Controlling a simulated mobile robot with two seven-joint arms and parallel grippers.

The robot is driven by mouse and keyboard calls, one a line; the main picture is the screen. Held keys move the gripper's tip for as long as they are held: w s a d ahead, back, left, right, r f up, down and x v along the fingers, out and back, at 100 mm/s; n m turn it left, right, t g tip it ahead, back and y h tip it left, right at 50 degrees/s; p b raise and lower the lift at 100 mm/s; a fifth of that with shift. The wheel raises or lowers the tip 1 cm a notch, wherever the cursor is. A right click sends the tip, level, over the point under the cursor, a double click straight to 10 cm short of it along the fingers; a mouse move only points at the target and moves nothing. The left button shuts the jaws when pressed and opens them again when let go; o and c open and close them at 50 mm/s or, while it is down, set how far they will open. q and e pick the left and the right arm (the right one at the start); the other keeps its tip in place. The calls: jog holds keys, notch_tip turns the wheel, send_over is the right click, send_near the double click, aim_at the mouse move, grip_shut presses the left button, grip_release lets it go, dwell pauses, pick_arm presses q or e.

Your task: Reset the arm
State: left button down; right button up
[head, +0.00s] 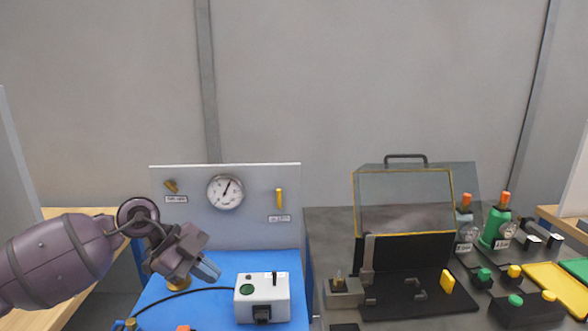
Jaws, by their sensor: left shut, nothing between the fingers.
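My left arm comes in from the left edge of the head view. Its gripper (207,271) is shut and empty. It hangs in front of the blue mat, left of the white control box (263,298), and appears apart from it. The gripper partly hides a brass fitting (178,283) and a black cable behind it. My right gripper is not in the view.
A grey panel with a round gauge (225,192) and a yellow lever (279,198) stands behind the blue mat (280,262). Free room lies above.

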pick_arm(q)
jog(key=s+d+r+n+t+h, duration=0.2)
jog(key=s+d+t+h, duration=0.25)
jog(key=d+h, duration=0.4)
jog(key=s+a+f+n+t+y, duration=0.3)
jog(key=a+f+n+t+y, duration=0.25)
jog(key=a+n+y, duration=0.35)
jog(key=s+a+f+n+t+y, duration=0.2)
jog(key=a+f+n+t+y, duration=0.35)
jog(key=a+n+y, duration=0.45)
jog(key=s+a+f+n+g, duration=0.1)
jog(key=s+f+g, duration=0.5)
jog(key=s, duration=0.6)
jog(key=s+f+g, duration=0.6)
jog(key=s, duration=0.5)
jog(key=w+f+t+h, duration=0.1)
jog(key=w+f+t, duration=0.6)
jog(key=f, duration=0.3)
jog(key=shift+t, duration=0.35)
